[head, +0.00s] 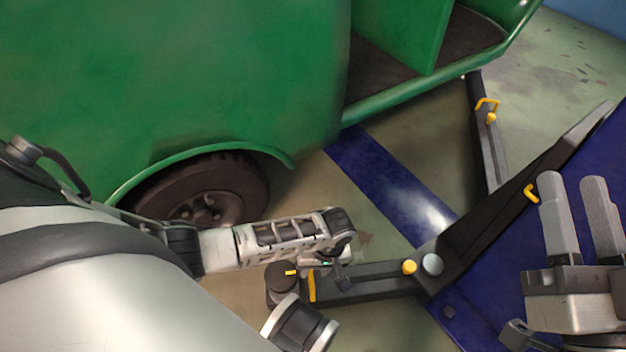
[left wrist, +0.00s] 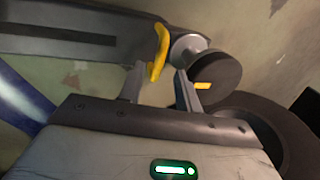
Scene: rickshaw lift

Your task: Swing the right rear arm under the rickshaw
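The green rickshaw (head: 220,80) stands at the upper left, its rear wheel (head: 205,190) on the floor. A black lift arm (head: 370,280) lies low outside the wheel. Its round pad (head: 283,283) and yellow handle (head: 311,286) are at its left end; they also show in the left wrist view as a dark pad (left wrist: 216,76) and a yellow handle (left wrist: 158,52). My left gripper (left wrist: 160,70) is open, its fingers on either side of the handle's near end, with gaps visible. My right gripper (head: 580,185) is open and empty at the lower right.
A second lift arm (head: 488,150) with a yellow handle (head: 487,104) reaches toward the rickshaw's side. A long black beam (head: 500,215) with another yellow handle (head: 531,193) runs to the upper right.

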